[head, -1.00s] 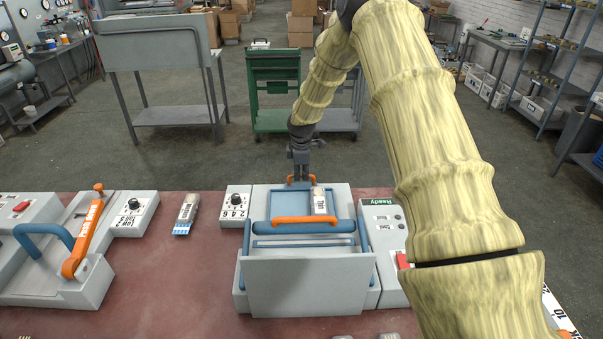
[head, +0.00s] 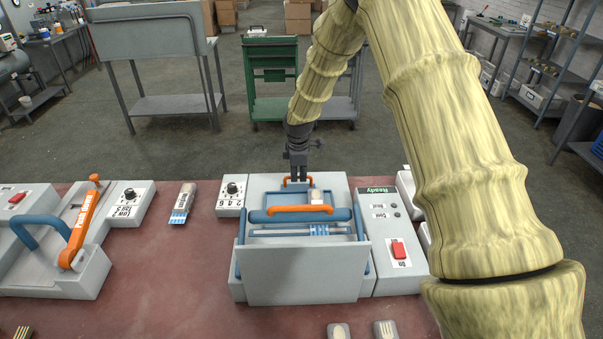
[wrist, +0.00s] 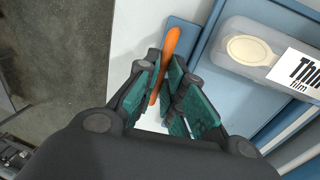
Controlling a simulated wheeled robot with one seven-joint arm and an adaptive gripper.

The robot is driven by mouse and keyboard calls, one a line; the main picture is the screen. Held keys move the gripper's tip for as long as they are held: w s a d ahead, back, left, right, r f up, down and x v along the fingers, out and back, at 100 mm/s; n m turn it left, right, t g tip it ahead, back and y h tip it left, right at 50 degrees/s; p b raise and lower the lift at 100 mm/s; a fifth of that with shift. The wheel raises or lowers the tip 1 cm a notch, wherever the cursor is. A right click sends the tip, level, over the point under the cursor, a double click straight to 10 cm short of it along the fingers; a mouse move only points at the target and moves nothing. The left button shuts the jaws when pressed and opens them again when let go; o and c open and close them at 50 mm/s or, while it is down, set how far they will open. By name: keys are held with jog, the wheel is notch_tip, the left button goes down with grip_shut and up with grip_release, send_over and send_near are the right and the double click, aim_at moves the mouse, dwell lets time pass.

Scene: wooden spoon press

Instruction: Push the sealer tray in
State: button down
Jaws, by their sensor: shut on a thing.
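The sealer (head: 302,274) is a grey box with blue side rails and a front orange handle (head: 300,209) on a blue crossbar. Its blue tray (wrist: 207,48) has an orange handle (wrist: 168,45) at the far end. My gripper (wrist: 166,88) is shut on that far handle, which also shows in the head view below my gripper (head: 297,178). A clear pack (wrist: 250,48) with a wooden spoon and a printed film lies in the tray. In the head view the pack (head: 316,197) reaches under the crossbar, which hides part of it.
A control box (head: 390,250) with a green "Ready" label and red switch stands right of the sealer. A dial box (head: 231,196) stands left. A press with an orange lever (head: 84,225) is further left. Two packs (head: 386,329) lie at the front.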

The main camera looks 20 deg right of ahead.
jog(key=c, duration=1.8)
grip_release()
jog(key=shift+w+r, duration=0.1)
jog(key=shift+r, duration=0.15)
jog(key=shift+c, duration=0.2)
jog(key=o, duration=0.3)
jog(key=shift+s+r, duration=0.15)
jog(key=shift+s, duration=0.15)
jog(key=shift+w+f, duration=0.1)
jog(key=shift+f, duration=0.1)
jog(key=r, duration=0.4)
jog(key=s+r, duration=0.1)
jog(key=r, duration=0.3)
jog(key=s+a+r, duration=0.1)
jog(key=r, duration=0.2)
jog(key=shift+s+r, duration=0.1)
jog(key=shift+r, duration=0.3)
